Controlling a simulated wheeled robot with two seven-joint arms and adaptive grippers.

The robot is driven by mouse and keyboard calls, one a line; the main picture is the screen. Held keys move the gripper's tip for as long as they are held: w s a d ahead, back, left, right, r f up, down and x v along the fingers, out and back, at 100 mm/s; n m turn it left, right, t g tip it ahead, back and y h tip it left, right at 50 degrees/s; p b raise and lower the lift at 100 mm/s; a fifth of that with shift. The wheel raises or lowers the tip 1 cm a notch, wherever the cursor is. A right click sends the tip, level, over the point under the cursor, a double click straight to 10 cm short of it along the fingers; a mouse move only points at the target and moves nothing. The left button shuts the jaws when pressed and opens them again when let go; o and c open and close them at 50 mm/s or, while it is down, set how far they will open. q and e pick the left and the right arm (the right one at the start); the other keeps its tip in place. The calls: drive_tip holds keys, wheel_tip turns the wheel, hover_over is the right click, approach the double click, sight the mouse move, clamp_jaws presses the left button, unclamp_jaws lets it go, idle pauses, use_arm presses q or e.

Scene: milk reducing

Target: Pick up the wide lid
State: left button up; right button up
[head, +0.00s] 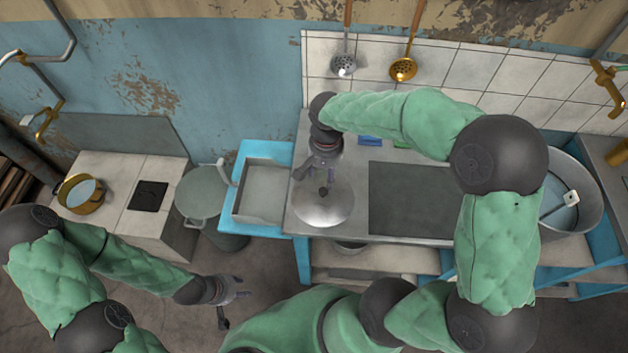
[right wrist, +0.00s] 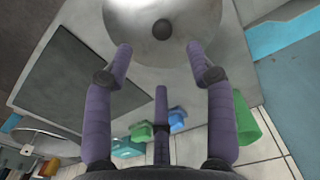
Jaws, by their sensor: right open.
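The wide lid (head: 312,212) is a round, shiny metal disc with a dark knob in its middle. It lies at the left end of the metal counter. My right gripper (head: 325,180) is over the lid near its knob, fingers pointing down. In the right wrist view the lid (right wrist: 185,50) fills the top centre, and its knob (right wrist: 162,29) lies beyond the spread, empty fingers of my right gripper (right wrist: 163,62). I cannot tell whether any finger touches the lid. My left gripper (head: 232,300) is at the lower left above the floor, fingers apart and empty.
A dark panel (head: 410,198) lies right of the lid. A blue-framed basin (head: 262,160) stands left, beside a large lidded pot (head: 203,192). A brass pot (head: 82,193) is on the white stove. A large metal pot (head: 590,215) stands right. Small coloured items (right wrist: 170,120) lie behind the lid.

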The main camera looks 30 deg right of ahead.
drive_tip(key=shift+w+f, duration=0.45)
drive_tip(key=b, duration=0.2)
hover_over(323, 191)
wheel_tip(323, 191, down, 4)
drive_tip(key=shift+w+f, duration=0.15)
drive_tip(key=shift+f, duration=0.1)
drive_tip(key=shift+d+f+b, duration=0.1)
drive_tip(key=shift+f+b, duration=0.8)
drive_tip(key=shift+f, duration=1.8)
use_arm(q)
drive_tip(key=f, duration=0.3)
drive_tip(key=shift+w+f, duration=0.25)
drive_tip(key=shift+f, duration=0.05)
use_arm(e)
clamp_jaws()
